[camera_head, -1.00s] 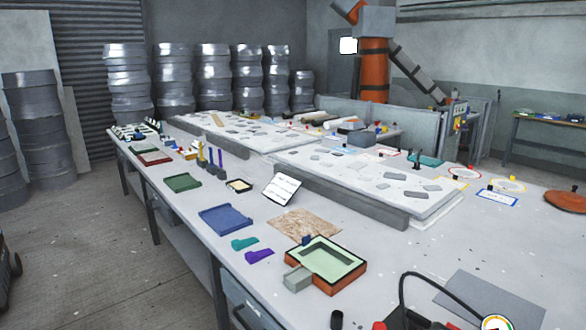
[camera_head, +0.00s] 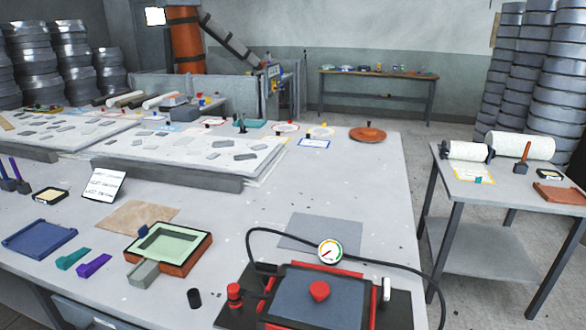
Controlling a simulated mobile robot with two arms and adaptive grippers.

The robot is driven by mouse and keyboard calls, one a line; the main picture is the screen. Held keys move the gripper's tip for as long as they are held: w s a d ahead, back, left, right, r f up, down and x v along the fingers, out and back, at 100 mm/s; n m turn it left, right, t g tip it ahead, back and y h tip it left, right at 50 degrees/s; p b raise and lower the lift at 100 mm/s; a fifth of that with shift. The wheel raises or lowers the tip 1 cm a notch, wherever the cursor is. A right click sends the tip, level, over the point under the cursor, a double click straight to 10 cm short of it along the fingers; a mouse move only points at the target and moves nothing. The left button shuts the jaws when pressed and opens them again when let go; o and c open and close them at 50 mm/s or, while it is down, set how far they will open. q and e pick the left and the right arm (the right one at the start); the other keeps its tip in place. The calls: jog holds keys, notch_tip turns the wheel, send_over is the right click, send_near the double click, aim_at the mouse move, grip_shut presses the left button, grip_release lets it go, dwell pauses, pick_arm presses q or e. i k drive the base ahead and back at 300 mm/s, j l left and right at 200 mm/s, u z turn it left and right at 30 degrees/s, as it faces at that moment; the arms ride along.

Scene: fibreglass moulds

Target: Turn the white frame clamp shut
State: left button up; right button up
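A vacuum-type rig with a dark base and a red frame (camera_head: 345,268) sits at the front of the big grey table, partly cut off by the bottom edge of the head view. A small upright white clamp (camera_head: 386,289) stands at the frame's right side; how far it is turned cannot be told at this size. A red clamp-like part (camera_head: 235,295) stands at the left side. A red knob (camera_head: 319,290) sits on the grey sheet inside the frame. Neither of my grippers is in view.
A round gauge (camera_head: 330,251) on a black hose (camera_head: 405,263) is behind the frame. A green-lined mould (camera_head: 170,246) and a small black cylinder (camera_head: 194,298) lie to the left. A grey sheet (camera_head: 318,232) lies behind. The table's right part is clear; a side table (camera_head: 500,192) stands beyond.

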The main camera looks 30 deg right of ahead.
aim_at(385, 298)
jog(key=z, duration=1.75)
